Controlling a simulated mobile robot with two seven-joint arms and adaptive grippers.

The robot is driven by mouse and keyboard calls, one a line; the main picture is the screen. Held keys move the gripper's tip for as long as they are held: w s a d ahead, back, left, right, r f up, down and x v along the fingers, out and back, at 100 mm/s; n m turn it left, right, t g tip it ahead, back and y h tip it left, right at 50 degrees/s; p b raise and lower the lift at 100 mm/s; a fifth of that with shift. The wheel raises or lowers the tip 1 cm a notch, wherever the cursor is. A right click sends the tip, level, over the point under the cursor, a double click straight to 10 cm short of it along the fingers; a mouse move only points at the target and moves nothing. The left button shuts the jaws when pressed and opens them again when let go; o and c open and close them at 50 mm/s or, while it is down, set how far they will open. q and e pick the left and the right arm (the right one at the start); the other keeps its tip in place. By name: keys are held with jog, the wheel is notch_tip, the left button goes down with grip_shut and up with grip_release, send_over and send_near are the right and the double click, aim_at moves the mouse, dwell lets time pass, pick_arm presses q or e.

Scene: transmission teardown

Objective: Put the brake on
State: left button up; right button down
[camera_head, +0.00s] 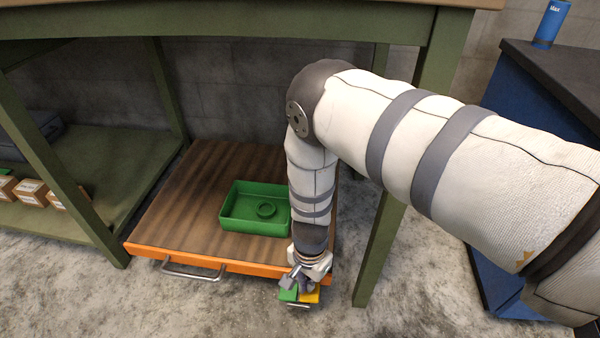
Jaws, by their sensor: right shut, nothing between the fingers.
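A low cart with a brown wood top (180,205) and an orange front edge stands partly under the green bench. At its front right corner, low down, are a small green pad (288,294) and a yellow pad (310,297) side by side, which look like the brake pedals. My right gripper (304,286) points down right at these pads and is shut with nothing in it. It covers part of them, and I cannot tell whether it touches one. My left gripper is out of view.
A metal handle (193,273) is on the cart's front. A green bench leg (381,240) stands close right of my arm. Small boxes (32,191) lie on the left shelf. The front floor is clear.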

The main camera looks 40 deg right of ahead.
jog(key=shift+f+b, duration=0.7)
jog(key=shift+f, duration=0.55)
dwell(0.4)
jog(key=shift+r, duration=0.1)
jog(key=shift+r+p, duration=2.2)
jog(key=shift+r, duration=1.3)
jog(key=shift+f, duration=0.1)
